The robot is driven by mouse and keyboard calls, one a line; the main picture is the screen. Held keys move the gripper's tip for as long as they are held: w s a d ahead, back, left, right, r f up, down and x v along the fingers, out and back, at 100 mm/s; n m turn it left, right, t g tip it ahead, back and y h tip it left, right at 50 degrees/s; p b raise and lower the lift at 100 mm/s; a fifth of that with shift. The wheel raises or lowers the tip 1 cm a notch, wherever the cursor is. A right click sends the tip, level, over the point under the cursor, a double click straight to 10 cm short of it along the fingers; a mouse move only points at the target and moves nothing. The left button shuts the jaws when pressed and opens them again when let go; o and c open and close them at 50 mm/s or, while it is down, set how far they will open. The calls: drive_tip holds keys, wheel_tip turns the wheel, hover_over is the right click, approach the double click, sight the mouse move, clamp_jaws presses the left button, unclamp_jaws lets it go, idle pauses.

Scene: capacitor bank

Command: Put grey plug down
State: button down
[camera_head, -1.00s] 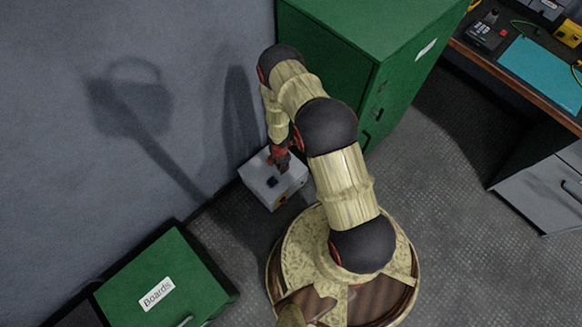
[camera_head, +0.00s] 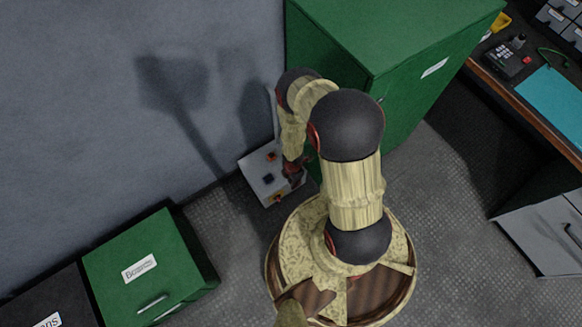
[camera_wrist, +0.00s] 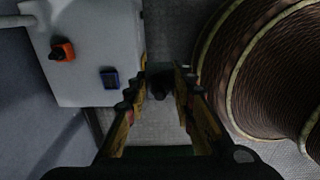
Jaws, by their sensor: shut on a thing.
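A light grey box (camera_head: 258,176) stands on the floor against the wall, left of the green cabinet. My gripper (camera_head: 292,176) is at the box's right edge, pointing down, and partly covers it. In the wrist view the box (camera_wrist: 100,25) fills the upper left, with an orange fitting (camera_wrist: 62,51) and a blue socket (camera_wrist: 109,78) on its face. My gripper (camera_wrist: 160,84) is shut on a small dark thing (camera_wrist: 158,90), probably the grey plug, beside the box with floor beyond it. The plug's shape and colour are too dark to make out.
A tall green cabinet (camera_head: 400,45) stands behind my arm. A green box labelled "Boards" (camera_head: 150,265) is at the lower left. A workbench (camera_head: 530,100) with drawers is at the right. Bare floor (camera_head: 440,190) lies between cabinet and bench.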

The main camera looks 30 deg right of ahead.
drive_tip(key=w+d+f+b, duration=0.1)
drive_tip(key=w+f, duration=0.1)
drive_tip(key=w, duration=0.1)
drive_tip(key=w+d+f+b, duration=0.1)
drive_tip(key=w+d+f, duration=0.1)
drive_tip(key=w+f, duration=0.1)
drive_tip(key=w+d+f+b, duration=0.2)
drive_tip(key=w, duration=0.1)
drive_tip(key=shift+w+d+f, duration=0.2)
drive_tip(key=shift+d+f, duration=0.05)
drive_tip(key=shift+f, duration=0.15)
drive_tip(key=shift+w+d+f+b, duration=0.3)
drive_tip(key=shift+w+f+b, duration=0.1)
drive_tip(key=shift+w+f, duration=0.25)
drive_tip(key=shift+f, duration=0.15)
drive_tip(key=shift+w+d+f, duration=0.1)
drive_tip(key=shift+f, duration=0.1)
drive_tip(key=shift+f+b, duration=0.75)
drive_tip(key=shift+f, duration=0.7)
drive_tip(key=shift+f, duration=0.25)
drive_tip(key=shift+f, duration=0.35)
